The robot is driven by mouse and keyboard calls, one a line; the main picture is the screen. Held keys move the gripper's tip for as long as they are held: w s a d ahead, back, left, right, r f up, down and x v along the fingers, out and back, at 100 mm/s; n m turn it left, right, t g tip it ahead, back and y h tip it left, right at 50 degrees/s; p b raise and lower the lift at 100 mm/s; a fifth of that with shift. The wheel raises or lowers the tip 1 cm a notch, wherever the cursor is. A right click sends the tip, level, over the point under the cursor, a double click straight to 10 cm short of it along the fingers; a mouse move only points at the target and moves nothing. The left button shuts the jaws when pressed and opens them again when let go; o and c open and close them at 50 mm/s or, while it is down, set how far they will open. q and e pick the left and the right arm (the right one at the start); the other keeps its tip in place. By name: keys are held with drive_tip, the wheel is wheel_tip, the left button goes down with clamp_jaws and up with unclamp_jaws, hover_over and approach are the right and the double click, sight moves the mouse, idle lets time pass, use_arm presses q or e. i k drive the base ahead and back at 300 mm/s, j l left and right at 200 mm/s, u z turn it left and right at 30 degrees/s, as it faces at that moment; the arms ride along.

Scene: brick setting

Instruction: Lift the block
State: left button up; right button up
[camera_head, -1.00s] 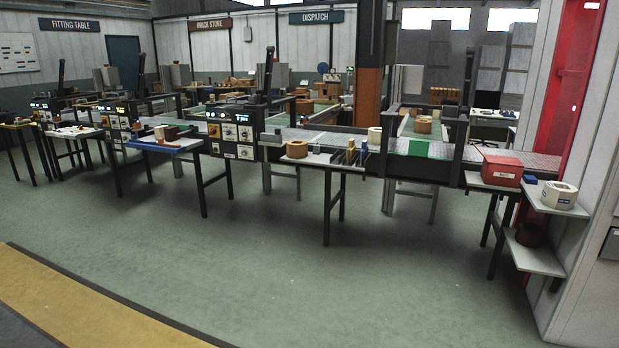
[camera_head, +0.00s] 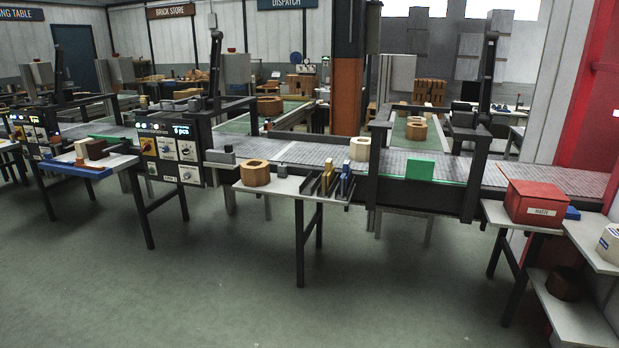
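Which block the task means is not clear from the view. A brown hollow block (camera_head: 255,173) stands on the small side table (camera_head: 285,186) in front of the conveyor. A cream hollow block (camera_head: 360,148) sits on the conveyor (camera_head: 310,152) behind it. A green upright block or plate (camera_head: 420,168) is on the conveyor to the right, under the dark frame. A dark brown block (camera_head: 96,149) and a cream block (camera_head: 81,147) lie on the blue-edged table at left. Neither of my grippers is in view.
A red labelled box (camera_head: 536,203) stands on a side table at right. A white shelf (camera_head: 575,306) with a dark round item is at lower right. A control panel (camera_head: 170,150) stands left of the middle table. The green floor (camera_head: 225,270) in front is clear.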

sight(254, 172)
drive_tip(key=i, duration=2.3)
